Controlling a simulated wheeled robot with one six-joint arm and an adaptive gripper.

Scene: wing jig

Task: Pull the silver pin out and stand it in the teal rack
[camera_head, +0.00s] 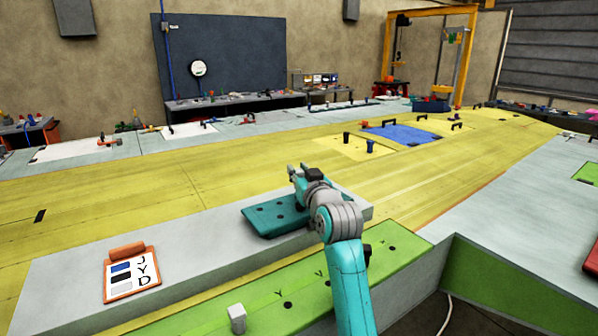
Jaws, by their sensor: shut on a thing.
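My gripper (297,173) is above the far edge of the teal rack, at the end of my teal and grey arm. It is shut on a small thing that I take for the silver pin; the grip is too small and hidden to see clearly. The teal rack (262,228) lies on the grey ledge, with a few dark holes in its top; my arm hides its right part. A pale, square-headed block (237,318) stands on the green panel (200,322) in front; I cannot tell whether it is a pin.
A clipboard (132,273) with colour swatches and letters lies left on the ledge. A black pin (346,137) and a blue pin (370,147) stand on the yellow surface behind. A dark thing (367,254) is right of my arm. The ledge between clipboard and rack is clear.

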